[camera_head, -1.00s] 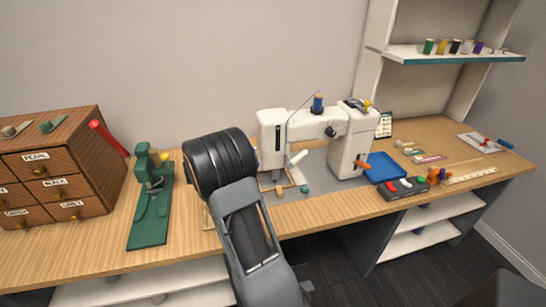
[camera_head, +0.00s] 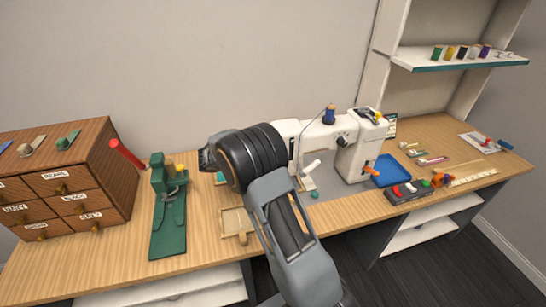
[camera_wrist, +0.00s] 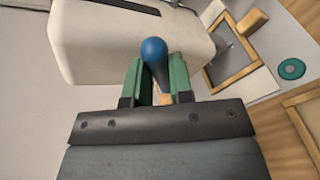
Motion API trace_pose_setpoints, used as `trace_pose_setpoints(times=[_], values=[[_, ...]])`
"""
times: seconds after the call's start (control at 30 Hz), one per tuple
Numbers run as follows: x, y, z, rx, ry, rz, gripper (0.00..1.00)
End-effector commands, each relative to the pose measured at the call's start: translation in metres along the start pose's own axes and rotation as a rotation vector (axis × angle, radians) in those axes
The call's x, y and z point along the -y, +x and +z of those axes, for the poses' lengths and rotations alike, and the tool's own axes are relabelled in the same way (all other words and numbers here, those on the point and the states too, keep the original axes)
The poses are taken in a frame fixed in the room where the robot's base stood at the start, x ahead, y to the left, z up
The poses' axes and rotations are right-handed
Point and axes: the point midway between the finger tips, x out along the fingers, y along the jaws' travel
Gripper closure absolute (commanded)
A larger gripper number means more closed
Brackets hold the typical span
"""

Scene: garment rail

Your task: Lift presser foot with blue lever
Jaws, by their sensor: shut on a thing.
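The white sewing machine (camera_head: 354,140) stands on the wooden bench, and its head end (camera_wrist: 130,45) fills the upper left of the wrist view. The blue lever's rounded knob (camera_wrist: 154,50) sits between the green fingers of my gripper (camera_wrist: 157,82). My gripper is shut on the blue lever, close to the machine's head. In the head view my arm hides the gripper, the lever and the left part of the machine. The presser foot cannot be made out in either view.
A small wooden frame (camera_wrist: 231,68) lies beside the machine's head, near a teal disc (camera_wrist: 291,69). A green press with a red handle (camera_head: 167,220) and a drawer cabinet (camera_head: 75,190) stand left. A blue tray (camera_head: 391,172) and a button box (camera_head: 407,192) lie right.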

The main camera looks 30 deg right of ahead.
Motion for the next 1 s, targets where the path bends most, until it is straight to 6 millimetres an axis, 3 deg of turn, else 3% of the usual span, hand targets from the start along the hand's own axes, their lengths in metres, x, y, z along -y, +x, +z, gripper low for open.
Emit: trace_pose_setpoints(times=[0.53, 0.57, 0.6, 0.8, 1.0], values=[[-0.0012, -0.0069, -0.002, -0.008, -0.025, 0.003, 1.0], [-0.0013, -0.0069, -0.002, -0.008, -0.025, 0.003, 0.77], [-0.0014, -0.0067, -0.0019, -0.008, -0.025, 0.003, 0.73], [-0.0012, -0.0052, -0.0016, -0.005, -0.022, 0.001, 0.54], [-0.0009, -0.0048, -0.0015, -0.005, -0.022, 0.0, 0.54]])
